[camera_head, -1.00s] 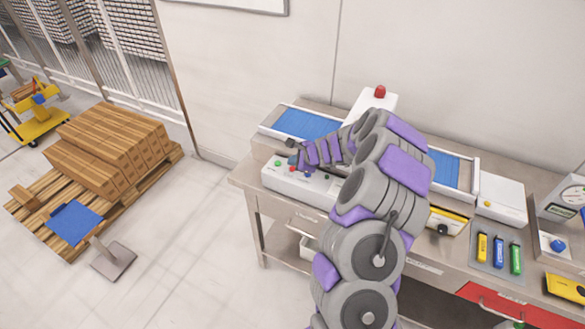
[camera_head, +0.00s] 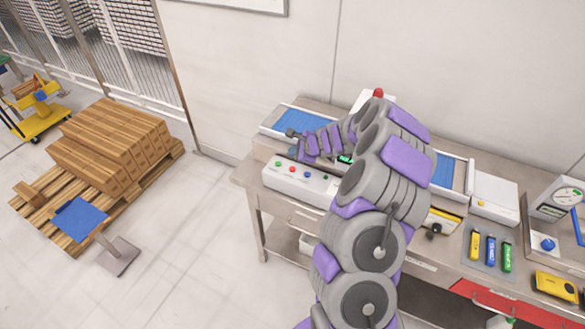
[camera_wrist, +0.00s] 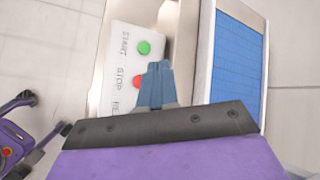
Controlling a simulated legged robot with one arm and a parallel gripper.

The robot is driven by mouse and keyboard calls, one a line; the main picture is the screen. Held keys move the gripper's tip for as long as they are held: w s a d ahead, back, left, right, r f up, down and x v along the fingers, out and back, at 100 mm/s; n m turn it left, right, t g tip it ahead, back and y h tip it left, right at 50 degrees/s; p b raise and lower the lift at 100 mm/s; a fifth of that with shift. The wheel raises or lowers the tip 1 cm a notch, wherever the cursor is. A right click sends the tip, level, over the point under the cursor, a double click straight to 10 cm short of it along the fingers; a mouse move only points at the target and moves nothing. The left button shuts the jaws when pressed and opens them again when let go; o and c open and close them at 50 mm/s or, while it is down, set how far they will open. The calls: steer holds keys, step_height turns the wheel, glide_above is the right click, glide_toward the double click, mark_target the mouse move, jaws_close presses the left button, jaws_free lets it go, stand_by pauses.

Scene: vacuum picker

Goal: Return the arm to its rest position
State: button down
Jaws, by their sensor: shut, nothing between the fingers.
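My arm reaches over the workbench (camera_head: 250,180) from the front. My gripper (camera_head: 291,133) is at the left end of the arm, raised near the control box. In the wrist view my gripper (camera_wrist: 155,66) is shut, its fingers together with nothing between them. The white control box (camera_head: 275,181) has a green START button (camera_wrist: 144,47) and a red STOP button (camera_wrist: 138,82). The fingers appear beside the STOP button in the wrist view, apart from it as far as the head view shows.
A blue conveyor (camera_head: 300,119) lies behind the box. A pallet (camera_head: 72,240) with stacked boxes (camera_head: 115,145) and a blue-topped stand (camera_head: 80,219) are on the left. Open floor lies between.

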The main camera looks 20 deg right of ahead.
stand_by(0.4)
steer(key=s+a+r+n+g+y+b, duration=0.1)
steer(key=s+a+r+n+y, duration=0.15)
steer(key=a+r, duration=0.35)
steer(key=s+a+r+n+y, duration=0.1)
steer(key=a+r+n, duration=0.25)
steer(key=a, duration=0.45)
steer(key=s+a+r+n+g+b, duration=0.2)
steer(key=s+a+r+n+g, duration=0.25)
steer(key=s+a+n, duration=0.6)
steer(key=s+a+n+g+h+b, duration=0.2)
steer(key=s+a+n+g, duration=0.1)
steer(key=s, duration=1.5)
steer(key=s+d+f+n+g+h, duration=0.1)
steer(key=s+d, duration=0.3)
steer(key=s, duration=0.4)
steer(key=s+d+f+n+g+h+b, duration=0.1)
steer(key=s+d+n+h, duration=0.1)
steer(key=s, duration=0.7)
steer(key=shift+d+h, duration=0.85)
steer(key=shift+d, duration=0.2)
steer(key=shift+d, duration=0.1)
